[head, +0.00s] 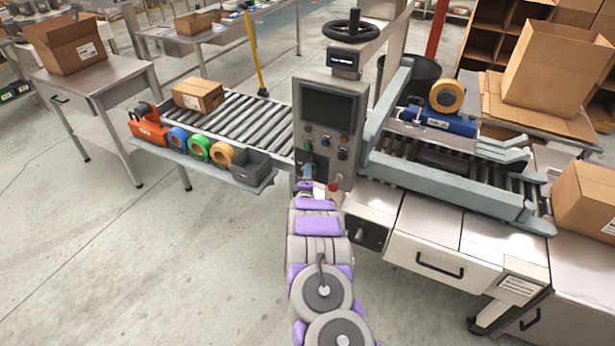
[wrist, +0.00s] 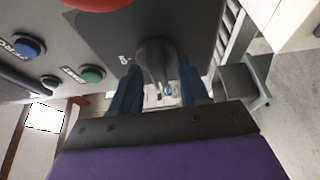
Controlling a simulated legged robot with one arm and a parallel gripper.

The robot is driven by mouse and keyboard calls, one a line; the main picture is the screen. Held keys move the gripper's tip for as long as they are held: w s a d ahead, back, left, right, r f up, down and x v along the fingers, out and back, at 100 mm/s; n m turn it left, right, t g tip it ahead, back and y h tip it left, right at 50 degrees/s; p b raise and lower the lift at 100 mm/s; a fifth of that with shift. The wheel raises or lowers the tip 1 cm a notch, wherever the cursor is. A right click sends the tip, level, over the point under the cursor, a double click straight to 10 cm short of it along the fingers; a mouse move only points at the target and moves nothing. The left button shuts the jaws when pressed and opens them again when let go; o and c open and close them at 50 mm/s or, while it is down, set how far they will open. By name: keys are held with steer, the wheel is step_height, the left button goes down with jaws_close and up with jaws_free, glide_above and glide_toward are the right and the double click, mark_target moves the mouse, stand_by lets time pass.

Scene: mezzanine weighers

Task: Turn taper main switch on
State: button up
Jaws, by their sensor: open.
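The taper control panel (head: 325,122) stands upright beside the roller bed, with a dark screen and several coloured buttons. My gripper (head: 306,170) is at the lower part of this panel and covers part of it in the head view. In the wrist view, a dark rotary switch knob (wrist: 154,58) on a dark plate lies between the two blue fingers of my gripper (wrist: 160,80). The fingers are open, one on each side of the knob. Contact with the knob cannot be told. A small white mark is on the plate left of the knob.
A red button (wrist: 100,3) is close to the knob, and a blue button (wrist: 28,46) and a green button (wrist: 92,74) are on the panel. A grey bin (head: 252,167) and tape rolls (head: 199,149) stand on the shelf left of my arm. Floor is clear at front left.

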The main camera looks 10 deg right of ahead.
jaws_close()
stand_by(0.3)
steer(key=shift+m, duration=0.3)
steer(key=shift+w+a+f+m+t+h+b, duration=0.2)
steer(key=shift+m+h+b, duration=1.1)
steer(key=shift+m, duration=2.25)
steer(key=shift+s+a+f+m+t+h+b, duration=0.2)
steer(key=shift+m+h+b, duration=1.1)
steer(key=shift+m, duration=2.3)
steer(key=shift+w+a+f+m+h+b, duration=0.2)
steer(key=shift+m+h+b, duration=0.6)
steer(key=shift+m+h, duration=1.9)
steer(key=shift+d+m+y, duration=0.15)
steer(key=shift+m+y, duration=0.55)
steer(key=shift+m, duration=0.55)
steer(key=shift+c, duration=1.2)
jaws_free()
steer(key=shift+w+f, duration=0.1)
steer(key=shift+w, duration=0.1)
steer(key=shift+o, duration=1.2)
steer(key=shift+s+r, duration=0.1)
steer(key=shift+r, duration=0.15)
